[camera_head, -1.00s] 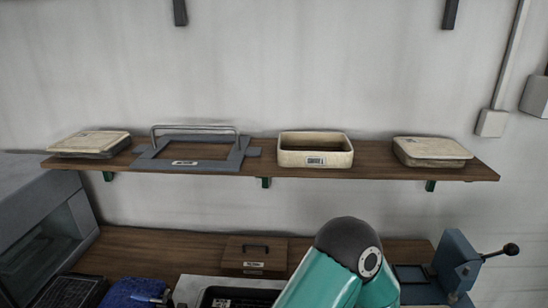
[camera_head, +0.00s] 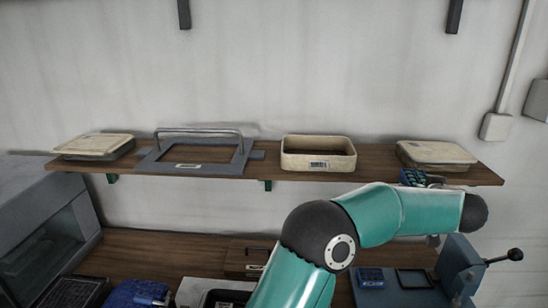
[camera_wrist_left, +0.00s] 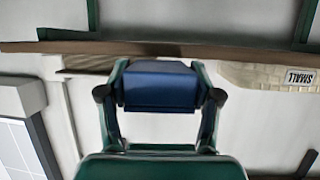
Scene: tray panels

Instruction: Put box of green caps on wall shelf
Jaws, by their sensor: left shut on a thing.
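The small blue box of green caps (camera_head: 413,178) shows at the front edge of the wall shelf (camera_head: 375,160), before the right lidded cream box (camera_head: 436,154). My left gripper (camera_head: 434,180) is shut on it; my arm partly hides the fingers. In the left wrist view the fingers (camera_wrist_left: 160,97) grip the blue box (camera_wrist_left: 160,85) from both sides, with the shelf edge (camera_wrist_left: 150,48) close beyond. I cannot tell whether the box touches the shelf. My right gripper is not in view.
An open cream box (camera_head: 318,154), a grey frame with a handle (camera_head: 190,167) and another lidded box (camera_head: 95,146) stand on the shelf. Bare shelf lies between the open and right lidded boxes. A blue press (camera_head: 458,265) stands on the bench below.

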